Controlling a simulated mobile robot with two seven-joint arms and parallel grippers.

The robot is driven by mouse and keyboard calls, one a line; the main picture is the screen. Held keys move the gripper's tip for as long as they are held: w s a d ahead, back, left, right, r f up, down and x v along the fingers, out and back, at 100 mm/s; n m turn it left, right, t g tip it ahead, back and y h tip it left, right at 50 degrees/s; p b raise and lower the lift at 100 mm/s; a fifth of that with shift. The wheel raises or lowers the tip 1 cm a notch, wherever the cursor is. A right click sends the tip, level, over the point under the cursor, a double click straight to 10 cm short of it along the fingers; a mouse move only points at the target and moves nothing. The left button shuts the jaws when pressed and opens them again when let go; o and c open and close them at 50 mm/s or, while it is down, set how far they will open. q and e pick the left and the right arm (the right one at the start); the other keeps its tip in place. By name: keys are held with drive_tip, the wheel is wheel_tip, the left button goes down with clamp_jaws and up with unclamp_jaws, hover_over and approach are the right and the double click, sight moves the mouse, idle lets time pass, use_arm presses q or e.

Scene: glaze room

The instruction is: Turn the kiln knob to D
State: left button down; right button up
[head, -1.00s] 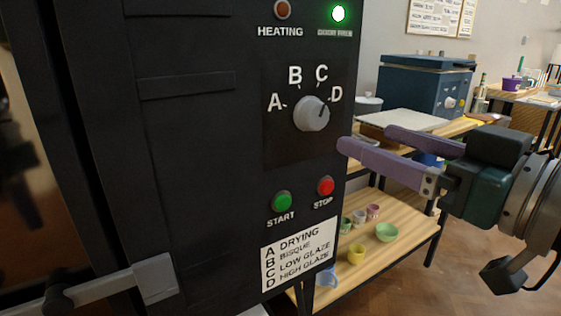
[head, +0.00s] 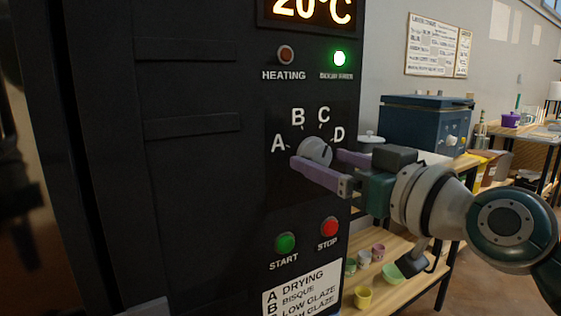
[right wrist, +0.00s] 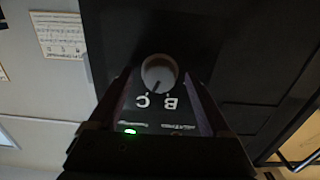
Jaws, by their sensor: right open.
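The kiln knob (head: 314,151) is a round grey dial on the dark kiln panel (head: 190,200), with letters A, B, C and D arced above it. My right gripper (head: 317,159) is open, its two purple fingers at either side of the knob. The fingers partly cover the knob in the head view. In the right wrist view the knob (right wrist: 159,72) shows upside down, ahead of and between the fingers, with a gap on each side. Its dark pointer line is toward the C there; the D is hidden. My left gripper is not in view.
Below the knob are a green START button (head: 285,243), a red STOP button (head: 329,227) and a program label (head: 300,293). A lit green lamp (head: 339,58) is above. At right stand a blue kiln (head: 425,122) and a wooden shelf (head: 400,285) with small pots.

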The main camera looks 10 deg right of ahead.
drive_tip(key=shift+c, duration=0.2)
clamp_jaws()
idle(0.4)
drive_tip(key=shift+m, duration=0.4)
drive_tip(key=m, duration=0.4)
drive_tip(key=shift+p, duration=0.4)
drive_tip(key=m, duration=0.3)
drive_tip(key=shift+m, duration=0.5)
